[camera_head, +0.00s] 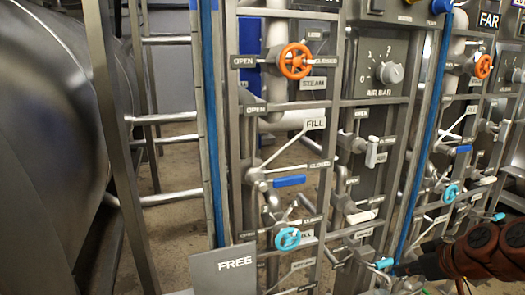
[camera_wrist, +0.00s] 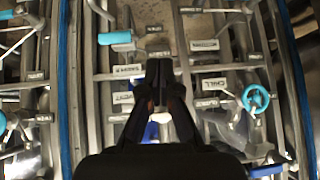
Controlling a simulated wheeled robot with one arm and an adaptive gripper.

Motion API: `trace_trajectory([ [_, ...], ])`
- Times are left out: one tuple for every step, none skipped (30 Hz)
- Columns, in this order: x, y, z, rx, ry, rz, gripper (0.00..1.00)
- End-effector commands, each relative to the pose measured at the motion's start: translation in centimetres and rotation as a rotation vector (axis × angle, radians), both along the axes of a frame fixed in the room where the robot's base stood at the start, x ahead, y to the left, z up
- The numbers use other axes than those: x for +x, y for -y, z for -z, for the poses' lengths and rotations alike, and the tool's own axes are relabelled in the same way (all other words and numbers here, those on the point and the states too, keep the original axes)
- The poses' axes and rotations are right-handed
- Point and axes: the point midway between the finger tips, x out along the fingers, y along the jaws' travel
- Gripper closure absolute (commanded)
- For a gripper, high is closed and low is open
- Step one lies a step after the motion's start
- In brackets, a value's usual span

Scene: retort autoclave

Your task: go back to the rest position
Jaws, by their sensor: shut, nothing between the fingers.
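My gripper (camera_wrist: 158,75) shows in the wrist view, its dark fingers together and empty in front of the pipe panel. In the head view my arm enters at the lower right, and the gripper's fingertips cannot be made out clearly there. In the wrist view, labels on the panel read CHILL (camera_wrist: 213,84) and DRAIN-like lettering too blurred to be sure. A cyan handwheel (camera_wrist: 256,98) is to the right of the fingers, apart from them. A cyan lever handle (camera_wrist: 115,38) is to the upper left of the fingers.
In the head view an orange handwheel (camera_head: 295,61) sits by the STEAM label (camera_head: 313,83), with a blue lever (camera_head: 289,181) and cyan handwheel (camera_head: 287,238) below. An AIR BAR dial (camera_head: 390,72) is right of them. A large metal vessel (camera_head: 50,120) fills the left.

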Motion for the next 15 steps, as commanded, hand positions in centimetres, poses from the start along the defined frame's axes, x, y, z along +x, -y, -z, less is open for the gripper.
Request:
trace_trajectory([
  [-0.4, -1.5, -2.3, -0.003, -0.027, -0.018, 1.00],
  [-0.7, -2.3, -3.0, 0.000, -0.045, -0.025, 1.00],
  [-1.2, -3.5, -3.9, 0.002, -0.071, -0.035, 1.00],
  [-1.5, -4.3, -4.6, 0.003, -0.094, -0.042, 1.00],
  [-1.9, -5.1, -5.2, 0.003, -0.115, -0.047, 1.00],
  [-2.5, -6.2, -6.1, 0.003, -0.143, -0.054, 1.00],
  [-2.9, -6.9, -6.7, 0.002, -0.164, -0.057, 1.00],
  [-3.4, -7.7, -7.4, 0.002, -0.186, -0.061, 1.00],
  [-4.1, -8.7, -8.2, -0.001, -0.216, -0.065, 1.00],
  [-4.7, -9.3, -8.8, -0.004, -0.239, -0.068, 1.00],
  [-5.3, -10.0, -9.3, -0.006, -0.262, -0.069, 1.00],
  [-6.0, -10.8, -10.1, -0.009, -0.291, -0.069, 1.00],
  [-6.6, -11.4, -10.7, -0.014, -0.312, -0.068, 1.00],
  [-7.2, -11.9, -11.3, -0.017, -0.334, -0.066, 1.00],
  [-8.0, -12.6, -12.1, -0.023, -0.362, -0.063, 1.00],
])
